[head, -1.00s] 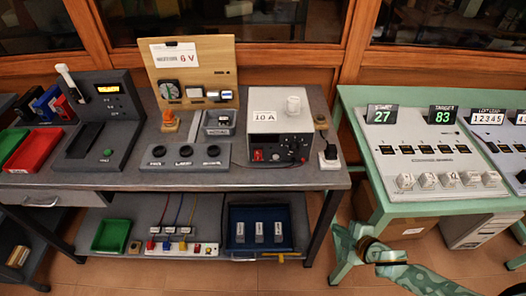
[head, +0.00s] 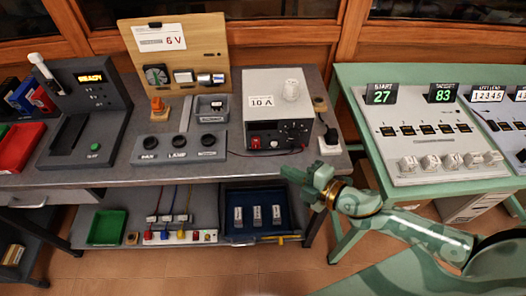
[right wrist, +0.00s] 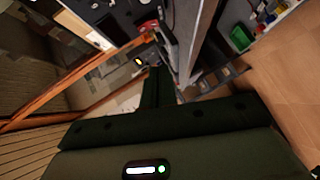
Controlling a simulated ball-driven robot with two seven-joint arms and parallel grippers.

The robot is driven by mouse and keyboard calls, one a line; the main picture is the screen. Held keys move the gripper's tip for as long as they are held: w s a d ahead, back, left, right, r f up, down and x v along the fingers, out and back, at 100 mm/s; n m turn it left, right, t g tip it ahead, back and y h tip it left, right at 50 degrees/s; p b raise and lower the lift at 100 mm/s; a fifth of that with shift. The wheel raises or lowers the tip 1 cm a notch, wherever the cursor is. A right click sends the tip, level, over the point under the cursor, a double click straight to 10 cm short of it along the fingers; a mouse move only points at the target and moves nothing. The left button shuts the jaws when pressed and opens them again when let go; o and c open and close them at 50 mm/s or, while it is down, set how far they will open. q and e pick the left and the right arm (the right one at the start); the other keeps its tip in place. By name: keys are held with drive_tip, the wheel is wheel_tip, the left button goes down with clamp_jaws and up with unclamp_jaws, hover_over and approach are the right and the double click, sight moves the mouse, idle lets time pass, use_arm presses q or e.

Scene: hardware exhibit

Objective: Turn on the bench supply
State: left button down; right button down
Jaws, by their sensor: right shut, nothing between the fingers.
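The bench supply (head: 262,96) looks to be the pale box with a "1.0 A" card, on the right end of the grey bench. Its dark front panel (head: 291,131) has a red part at the left and dark knobs. A white knob-like piece (head: 292,89) stands on its top. A small black-and-white block (head: 329,142) sits beside it at the bench's right end. My right gripper (head: 304,180) is shut and empty, in front of the bench edge, below and apart from the supply. It also shows in the right wrist view (right wrist: 158,84). My left gripper is not in view.
A wooden board (head: 206,48) with a "6 V" card and a dial stands left of the supply. A three-knob panel (head: 180,155) is in front of it. A green table (head: 385,190) with counters stands at the right. The lower shelf holds a blue tray (head: 228,214).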

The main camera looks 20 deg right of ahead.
sight(256, 143)
drive_tip(key=b+x, duration=0.1)
drive_tip(key=x, duration=0.7)
drive_tip(key=shift+w+a+f, duration=0.1)
drive_tip(key=shift+w+a, duration=0.05)
drive_tip(key=shift+w, duration=0.2)
drive_tip(key=shift+w+d+f+b, duration=0.15)
drive_tip(key=shift+w+f+b, duration=0.15)
drive_tip(key=shift+w, duration=0.25)
drive_tip(key=shift+w+d+f+b, duration=0.15)
drive_tip(key=shift+w+f, duration=0.1)
drive_tip(key=shift+w, duration=0.3)
drive_tip(key=shift+w+d+f, duration=0.15)
drive_tip(key=shift+w+d, duration=0.05)
drive_tip(key=shift+w, duration=0.45)
drive_tip(key=f+b, duration=0.1)
drive_tip(key=b, duration=0.2)
drive_tip(key=shift+w+f+t, duration=0.15)
drive_tip(key=shift+t, duration=0.15)
drive_tip(key=shift+r+n+p, duration=0.3)
drive_tip(key=shift+r, duration=0.15)
